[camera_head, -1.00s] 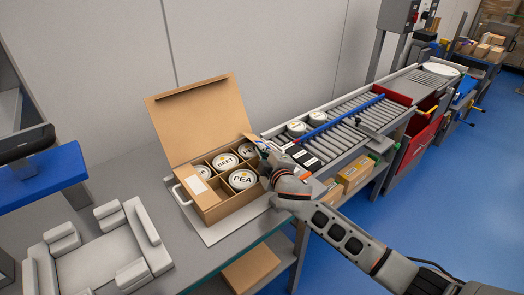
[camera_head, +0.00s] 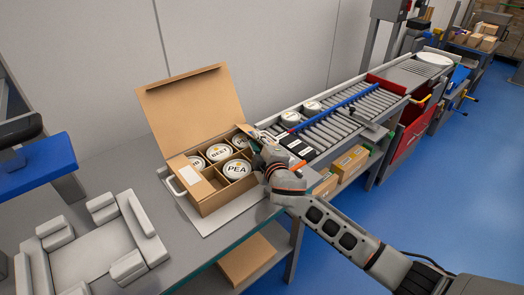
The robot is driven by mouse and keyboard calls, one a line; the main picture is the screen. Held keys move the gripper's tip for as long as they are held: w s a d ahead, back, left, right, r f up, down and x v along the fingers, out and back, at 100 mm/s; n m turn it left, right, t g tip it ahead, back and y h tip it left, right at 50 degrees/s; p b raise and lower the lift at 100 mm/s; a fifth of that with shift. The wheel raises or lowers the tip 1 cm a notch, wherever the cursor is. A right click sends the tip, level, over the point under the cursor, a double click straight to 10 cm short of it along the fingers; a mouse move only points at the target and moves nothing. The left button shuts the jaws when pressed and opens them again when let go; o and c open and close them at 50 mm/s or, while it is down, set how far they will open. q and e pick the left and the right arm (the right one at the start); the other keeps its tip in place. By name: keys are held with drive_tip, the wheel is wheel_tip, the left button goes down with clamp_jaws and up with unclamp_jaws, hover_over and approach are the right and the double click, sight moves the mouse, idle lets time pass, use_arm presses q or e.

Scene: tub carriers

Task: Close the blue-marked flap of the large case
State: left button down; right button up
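The large case is an open cardboard box (camera_head: 212,204) on the grey bench. Its tall back lid (camera_head: 193,105) stands up. Divided cells inside hold several round tubs, among them the PEA tub (camera_head: 237,169) and the BEET tub (camera_head: 219,152). A small flap (camera_head: 182,163) is at the left end, with a white label below it. Another small flap (camera_head: 244,133) sticks up at the right end, beside my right gripper (camera_head: 257,146). No blue mark can be made out on either flap. The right gripper is at the case's right end; its fingers are small and partly hidden, and contact is unclear. My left gripper is out of view.
A roller conveyor (camera_head: 325,131) with tubs and a blue bar runs to the back right. Dark blocks (camera_head: 292,143) stand close to my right gripper. A grey moulded fixture (camera_head: 92,250) is at the front left. Small cartons (camera_head: 350,159) sit below the conveyor.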

drive_tip(key=v, duration=1.1)
drive_tip(key=shift+s, duration=0.15)
drive_tip(key=shift+f, duration=0.1)
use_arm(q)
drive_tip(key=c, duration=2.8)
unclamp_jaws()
